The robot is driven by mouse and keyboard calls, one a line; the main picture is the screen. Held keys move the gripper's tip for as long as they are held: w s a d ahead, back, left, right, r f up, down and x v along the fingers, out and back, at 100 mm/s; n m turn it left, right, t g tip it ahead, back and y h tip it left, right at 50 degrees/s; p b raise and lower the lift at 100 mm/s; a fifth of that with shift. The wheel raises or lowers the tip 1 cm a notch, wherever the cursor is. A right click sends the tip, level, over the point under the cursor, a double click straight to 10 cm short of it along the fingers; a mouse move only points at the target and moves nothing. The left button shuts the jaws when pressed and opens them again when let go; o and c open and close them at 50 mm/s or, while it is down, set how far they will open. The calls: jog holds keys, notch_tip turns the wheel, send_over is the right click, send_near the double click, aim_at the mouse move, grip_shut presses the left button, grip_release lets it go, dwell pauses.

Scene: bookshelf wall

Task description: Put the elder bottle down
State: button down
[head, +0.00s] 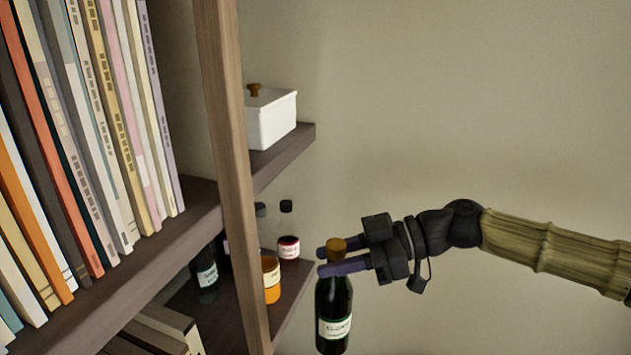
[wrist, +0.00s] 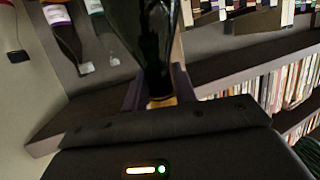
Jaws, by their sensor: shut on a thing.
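The elder bottle (head: 333,313) is dark green with a pale label and an orange-brown cap. My gripper (head: 330,260) is shut on its neck, just under the cap. The bottle hangs upright in front of the wall, to the right of the lower shelf (head: 294,277) in the head view. In the wrist view the dark bottle (wrist: 146,45) fills the top middle, its orange cap close to my gripper (wrist: 160,95). The label wording is too small to read surely.
On the lower shelf stand a red-labelled clear bottle (head: 288,247), an orange jar (head: 271,280) and a dark bottle (head: 206,275). A white lidded box (head: 271,120) sits above. Books (head: 90,130) fill the left.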

jog(key=w+d+f+m+t+h, duration=0.2)
jog(key=w+f+m+t, duration=0.3)
jog(key=w+f, duration=0.45)
jog(key=w+d+f+m+t+h, duration=0.2)
jog(key=w+f+m+t+h, duration=0.15)
jog(key=w+f+t, duration=0.55)
jog(key=s+d+f+m+h, duration=0.2)
jog(key=d+f+m+h, duration=0.1)
jog(key=f, duration=0.8)
jog(key=s+d+f+m+h, duration=0.3)
jog(key=f+m+h, duration=0.3)
jog(key=f, duration=0.6)
jog(key=shift+d+f+t, duration=0.15)
jog(key=shift+f+t, duration=0.05)
jog(key=shift+t, duration=0.1)
jog(key=shift+m, duration=0.25)
jog(key=s+f, duration=0.4)
jog(key=f, duration=0.1)
jog(key=shift+s+f, duration=0.2)
jog(key=shift+f, duration=0.05)
